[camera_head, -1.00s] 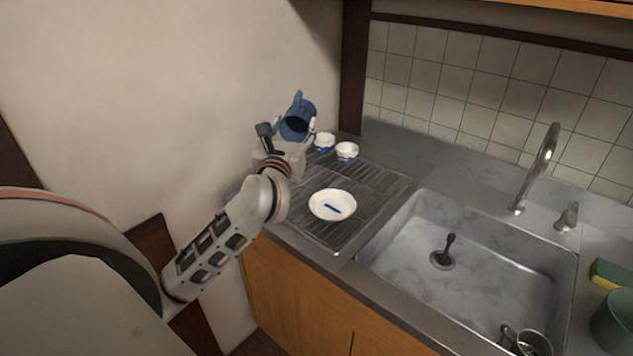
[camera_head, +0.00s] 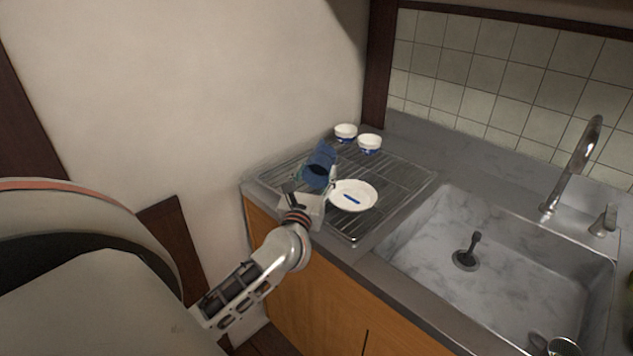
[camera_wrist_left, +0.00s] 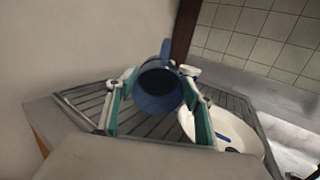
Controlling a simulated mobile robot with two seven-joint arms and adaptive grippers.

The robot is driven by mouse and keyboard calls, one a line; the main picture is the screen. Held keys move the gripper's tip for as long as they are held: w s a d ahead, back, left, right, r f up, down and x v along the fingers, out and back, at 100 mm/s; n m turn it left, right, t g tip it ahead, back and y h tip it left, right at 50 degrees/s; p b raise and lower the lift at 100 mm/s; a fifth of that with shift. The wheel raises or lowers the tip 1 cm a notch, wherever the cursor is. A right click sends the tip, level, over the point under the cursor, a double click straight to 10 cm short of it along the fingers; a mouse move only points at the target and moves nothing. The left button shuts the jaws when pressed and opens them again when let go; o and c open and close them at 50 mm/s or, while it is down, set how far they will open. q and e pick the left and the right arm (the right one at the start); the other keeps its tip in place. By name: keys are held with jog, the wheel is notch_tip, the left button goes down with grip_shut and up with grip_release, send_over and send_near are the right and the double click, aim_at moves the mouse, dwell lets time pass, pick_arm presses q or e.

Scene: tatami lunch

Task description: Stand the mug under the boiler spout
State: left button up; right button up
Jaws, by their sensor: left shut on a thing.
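A blue mug (camera_head: 321,160) is held by my left gripper (camera_head: 317,186) above the drying rack, left of the white plate. In the left wrist view the mug (camera_wrist_left: 158,90) sits between the two fingers of the left gripper (camera_wrist_left: 158,104), its dark open mouth facing the camera, so it is tilted. The handle side shows at the top. The boiler and its spout are not in these views. My right gripper is not in view.
A white plate with a blue mark (camera_head: 366,190) lies on the ribbed drying rack (camera_head: 415,180). Two small white-and-blue cups (camera_head: 346,131) (camera_head: 369,141) stand at its back.

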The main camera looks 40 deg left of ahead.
pick_arm(q)
jog(key=shift+f, duration=0.75)
jog(key=shift+f, duration=0.15)
jog(key=o, duration=1.4)
jog(key=shift+o, duration=0.2)
